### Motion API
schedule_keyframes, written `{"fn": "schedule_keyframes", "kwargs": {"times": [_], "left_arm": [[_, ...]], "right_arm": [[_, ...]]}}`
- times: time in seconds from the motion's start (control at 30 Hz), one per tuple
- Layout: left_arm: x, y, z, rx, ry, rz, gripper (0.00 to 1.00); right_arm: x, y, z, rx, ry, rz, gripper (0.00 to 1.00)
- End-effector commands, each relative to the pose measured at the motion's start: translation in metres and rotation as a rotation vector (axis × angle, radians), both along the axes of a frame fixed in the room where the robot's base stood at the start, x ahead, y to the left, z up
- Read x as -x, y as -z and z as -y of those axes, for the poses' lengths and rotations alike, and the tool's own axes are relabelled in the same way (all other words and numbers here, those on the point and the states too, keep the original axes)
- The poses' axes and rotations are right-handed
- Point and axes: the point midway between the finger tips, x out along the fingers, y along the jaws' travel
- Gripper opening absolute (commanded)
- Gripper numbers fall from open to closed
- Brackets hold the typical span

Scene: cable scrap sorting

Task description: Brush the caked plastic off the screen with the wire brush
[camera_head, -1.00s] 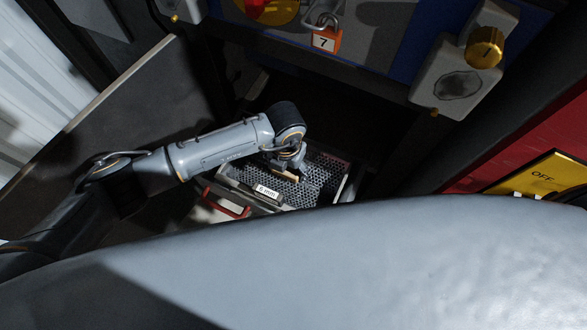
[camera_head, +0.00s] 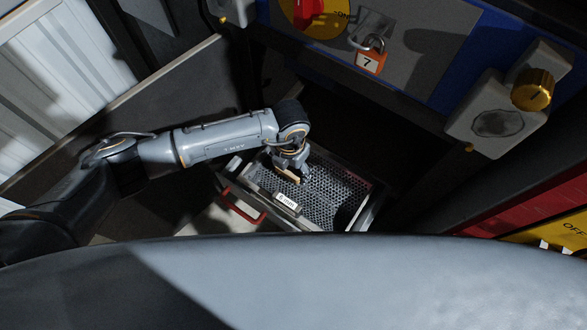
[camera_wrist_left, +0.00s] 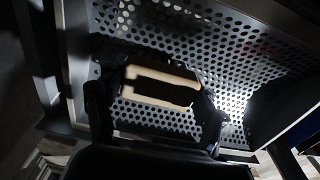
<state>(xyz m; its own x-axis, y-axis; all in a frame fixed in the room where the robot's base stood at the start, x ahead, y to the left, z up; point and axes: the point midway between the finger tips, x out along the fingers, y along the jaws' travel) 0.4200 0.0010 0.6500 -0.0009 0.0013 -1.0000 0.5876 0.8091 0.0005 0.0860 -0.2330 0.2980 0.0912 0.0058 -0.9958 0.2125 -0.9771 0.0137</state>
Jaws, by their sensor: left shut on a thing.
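The screen (camera_head: 335,190) is a grey perforated metal plate in a framed tray below the machine front. It fills much of the left wrist view (camera_wrist_left: 215,45). My left gripper (camera_head: 291,163) is over the left part of the screen, shut on the wire brush (camera_head: 287,173). The brush has a pale wooden body with a dark band across it in the left wrist view (camera_wrist_left: 155,73), between my fingers. Its bristles are hidden, so I cannot tell whether they touch the screen. I cannot clearly make out caked plastic. My right gripper is not in view.
The tray has a white label (camera_head: 287,203) and a red handle (camera_head: 242,204) on its front. A padlock marked 7 (camera_head: 370,58) hangs above, near a red switch (camera_head: 308,10). A grey box with a brass knob (camera_head: 533,90) is at right. An open panel (camera_head: 170,95) stands left.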

Motion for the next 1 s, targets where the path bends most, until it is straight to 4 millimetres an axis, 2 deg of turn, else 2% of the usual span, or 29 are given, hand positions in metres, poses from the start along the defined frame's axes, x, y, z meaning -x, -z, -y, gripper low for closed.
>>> {"fn": "schedule_keyframes", "kwargs": {"times": [0.27, 1.0], "left_arm": [[0.000, -0.010, 0.001, 0.001, 0.001, 0.002, 0.45], [0.000, -0.085, 0.001, 0.001, 0.000, 0.002, 0.45]], "right_arm": [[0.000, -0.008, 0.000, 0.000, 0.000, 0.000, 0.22], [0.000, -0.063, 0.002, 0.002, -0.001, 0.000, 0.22]]}}
